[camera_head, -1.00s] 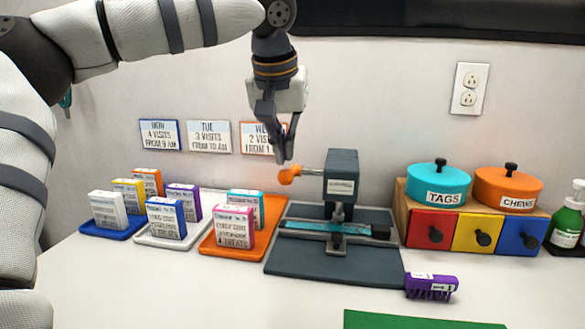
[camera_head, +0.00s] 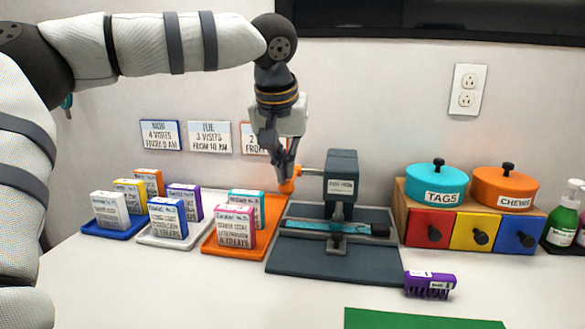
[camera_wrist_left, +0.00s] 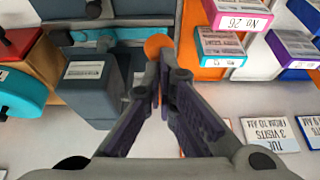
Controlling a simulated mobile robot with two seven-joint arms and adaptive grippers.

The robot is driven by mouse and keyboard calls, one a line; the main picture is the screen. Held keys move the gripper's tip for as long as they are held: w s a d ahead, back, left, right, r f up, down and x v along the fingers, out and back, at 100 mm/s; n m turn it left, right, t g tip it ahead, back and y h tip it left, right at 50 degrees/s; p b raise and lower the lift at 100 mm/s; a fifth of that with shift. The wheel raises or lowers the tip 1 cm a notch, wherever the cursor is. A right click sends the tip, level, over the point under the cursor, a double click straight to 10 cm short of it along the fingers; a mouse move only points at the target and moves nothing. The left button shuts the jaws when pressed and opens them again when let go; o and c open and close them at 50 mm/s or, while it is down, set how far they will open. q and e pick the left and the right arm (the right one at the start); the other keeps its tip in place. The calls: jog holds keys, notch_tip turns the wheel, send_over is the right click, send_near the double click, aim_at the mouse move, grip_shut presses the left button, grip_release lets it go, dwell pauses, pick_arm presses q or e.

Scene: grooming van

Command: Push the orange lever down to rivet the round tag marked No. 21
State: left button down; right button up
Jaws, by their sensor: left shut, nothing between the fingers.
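The dark grey rivet press (camera_head: 341,180) stands on its flat base plate on the counter. Its lever sticks out to the left and ends in an orange knob (camera_head: 287,187). My left gripper (camera_head: 288,177) is shut and empty, pointing down, with its fingertips at the top of the knob, seemingly touching it. In the left wrist view the orange knob (camera_wrist_left: 157,44) shows just beyond the closed fingertips (camera_wrist_left: 161,68). A teal strap (camera_head: 308,227) lies across the press under its ram. I cannot make out the round tag or its number. My right gripper is not in view.
An orange tray (camera_head: 274,212) with small boxes stands close left of the press, with white and blue trays farther left. A drawer unit (camera_head: 410,205) with two round pots stands at right. A purple brush (camera_head: 429,284) and a green mat (camera_head: 400,320) lie in front.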

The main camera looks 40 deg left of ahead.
aim_at(286, 183)
pick_arm(q)
jog(key=shift+f, duration=1.8)
notch_tip(286, 183, up, 13)
jog(key=shift+r, duration=0.2)
jog(key=shift+f, duration=0.1)
dwell(0.5)
